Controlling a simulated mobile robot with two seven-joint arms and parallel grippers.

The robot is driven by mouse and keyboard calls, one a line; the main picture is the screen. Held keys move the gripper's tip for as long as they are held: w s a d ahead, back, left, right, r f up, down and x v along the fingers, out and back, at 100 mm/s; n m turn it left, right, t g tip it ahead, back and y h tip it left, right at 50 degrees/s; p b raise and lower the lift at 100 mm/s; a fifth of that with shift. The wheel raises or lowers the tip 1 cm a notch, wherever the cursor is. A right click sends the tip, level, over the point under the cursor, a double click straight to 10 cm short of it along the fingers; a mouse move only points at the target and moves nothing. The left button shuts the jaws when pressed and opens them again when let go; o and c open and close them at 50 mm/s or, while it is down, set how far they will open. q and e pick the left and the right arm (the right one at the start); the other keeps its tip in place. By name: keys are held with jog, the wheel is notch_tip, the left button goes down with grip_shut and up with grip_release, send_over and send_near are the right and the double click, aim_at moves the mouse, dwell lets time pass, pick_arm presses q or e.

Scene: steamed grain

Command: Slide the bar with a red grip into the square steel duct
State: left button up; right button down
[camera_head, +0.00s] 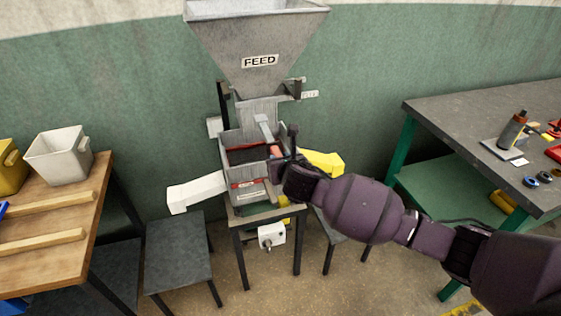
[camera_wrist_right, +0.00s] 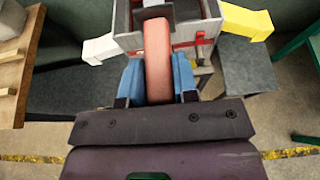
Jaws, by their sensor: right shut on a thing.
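My right gripper (camera_head: 281,163) is at the machine below the feed hopper. In the right wrist view its blue fingertips (camera_wrist_right: 158,82) are shut on the red grip (camera_wrist_right: 158,58) of the bar, one on each side. The red grip shows only in small part in the head view (camera_head: 276,152). A light grey metal strip (camera_head: 263,126) rises from near the grip, seemingly the bar. The square steel duct (camera_head: 246,112) stands under the hopper, behind the strip. I cannot tell whether the bar's end is inside it. My left gripper is out of view.
The grey hopper (camera_head: 257,50) marked FEED is above. An open box with red trim (camera_head: 246,172) sits below the duct. A white chute (camera_head: 196,190) juts left, a yellow one (camera_head: 323,162) right. Benches (camera_head: 75,255) and (camera_head: 480,100) flank the machine.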

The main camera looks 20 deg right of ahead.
aim_at(269, 136)
jog(key=shift+w+r, duration=0.1)
jog(key=shift+w, duration=0.05)
jog(key=shift+w+a, duration=0.1)
jog(key=shift+w, duration=2.25)
jog(key=shift+w+a+b, duration=0.1)
jog(key=shift+w+b, duration=0.25)
jog(key=shift+w, duration=1.6)
jog(key=shift+w+r, duration=0.1)
jog(key=shift+w, duration=1.3)
dwell(1.2)
jog(key=c, duration=1)
grip_release()
jog(key=shift+o, duration=1)
jog(key=shift+w, duration=0.1)
jog(key=shift+f, duration=0.2)
